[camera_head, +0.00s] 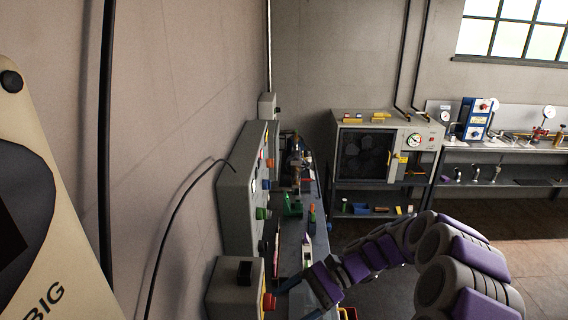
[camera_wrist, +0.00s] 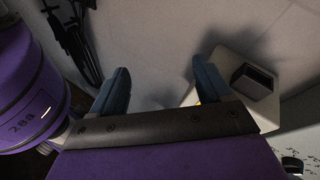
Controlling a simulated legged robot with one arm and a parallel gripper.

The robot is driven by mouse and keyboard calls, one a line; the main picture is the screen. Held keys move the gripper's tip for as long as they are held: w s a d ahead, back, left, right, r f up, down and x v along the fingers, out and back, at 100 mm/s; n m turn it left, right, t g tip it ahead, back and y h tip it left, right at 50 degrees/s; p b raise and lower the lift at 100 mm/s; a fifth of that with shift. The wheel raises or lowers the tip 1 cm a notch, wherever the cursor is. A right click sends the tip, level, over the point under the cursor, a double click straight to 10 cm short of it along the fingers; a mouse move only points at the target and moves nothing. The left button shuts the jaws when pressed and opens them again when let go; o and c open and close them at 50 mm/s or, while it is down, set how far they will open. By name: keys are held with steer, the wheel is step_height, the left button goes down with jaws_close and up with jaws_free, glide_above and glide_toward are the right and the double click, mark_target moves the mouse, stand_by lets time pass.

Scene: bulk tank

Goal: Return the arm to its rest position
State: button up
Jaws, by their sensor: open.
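My purple and grey arm reaches from the lower right of the head view toward the control boxes on the left wall. My gripper (camera_head: 291,288) is at its far end, beside the small grey box (camera_head: 226,288) with a red-orange knob (camera_head: 269,301). In the wrist view my gripper (camera_wrist: 158,85) shows two blue-grey fingers spread apart with nothing between them. The pale wall lies beyond the fingers. The small box also shows in the wrist view (camera_wrist: 292,108), behind and to the right of the right finger. I cannot tell whether a finger touches it.
A tall grey control panel (camera_head: 238,190) with coloured knobs is on the left wall. A narrow bench (camera_head: 290,240) with tools runs below it. An oven-like cabinet (camera_head: 364,155) stands at the back, and a long workbench (camera_head: 510,149) at the right. Floor at the right is clear.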

steer(key=s+d+r+n+h+b, duration=0.1)
steer(key=s+n+h, duration=0.2)
steer(key=s, duration=0.4)
steer(key=s+r+n+h+b, duration=0.15)
steer(key=s+h, duration=0.25)
steer(key=s, duration=0.4)
steer(key=s+d+f+n+t+h, duration=0.1)
steer(key=s+d+n+t+h, duration=0.1)
steer(key=s+d, duration=0.3)
steer(key=s+d+f+n+t+h+b, duration=0.1)
steer(key=s+d+n+t+h, duration=0.1)
steer(key=s+d+h, duration=0.2)
steer(key=s+d, duration=0.2)
steer(key=s, duration=0.1)
steer(key=shift+s+f, duration=0.35)
steer(key=shift+a, duration=0.15)
